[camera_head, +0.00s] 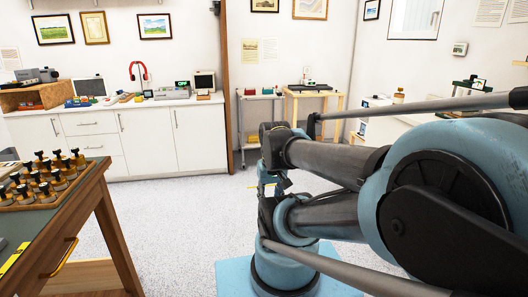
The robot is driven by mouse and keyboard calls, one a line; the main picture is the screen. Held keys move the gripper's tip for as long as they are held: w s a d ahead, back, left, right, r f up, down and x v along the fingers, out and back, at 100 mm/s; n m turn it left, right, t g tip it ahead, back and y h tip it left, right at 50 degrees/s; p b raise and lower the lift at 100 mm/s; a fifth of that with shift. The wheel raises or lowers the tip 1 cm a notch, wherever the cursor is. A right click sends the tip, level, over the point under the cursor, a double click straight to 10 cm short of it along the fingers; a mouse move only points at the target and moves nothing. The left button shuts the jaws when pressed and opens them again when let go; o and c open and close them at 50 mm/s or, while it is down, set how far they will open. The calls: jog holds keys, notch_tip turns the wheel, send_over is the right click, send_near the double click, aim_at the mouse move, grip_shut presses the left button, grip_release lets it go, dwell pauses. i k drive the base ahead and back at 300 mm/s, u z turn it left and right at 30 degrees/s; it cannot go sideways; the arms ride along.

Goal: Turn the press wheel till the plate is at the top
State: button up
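I cannot make out a press wheel or a press plate in this view. A small dark green and white device (470,88) stands on the counter at the far right, partly hidden behind my arm; I cannot tell what it is. My blue and grey arm fills the right and centre of the picture, its links folded over a blue base. No gripper fingers can be made out.
A wooden table (62,222) at the left holds a tray of dark-capped bottles (45,178). White cabinets (150,140) line the back wall, with instruments on top. A wooden stand (312,97) and a grey cart (258,97) stand at the back centre. Speckled floor (165,225) is clear between.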

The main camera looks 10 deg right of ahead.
aim_at(471, 81)
jog(key=z, duration=0.25)
jog(key=i, duration=1.1)
jog(key=z, duration=0.9)
jog(key=i, duration=0.75)
jog(key=z, duration=1.25)
jog(key=i, duration=1.15)
jog(key=z, duration=0.15)
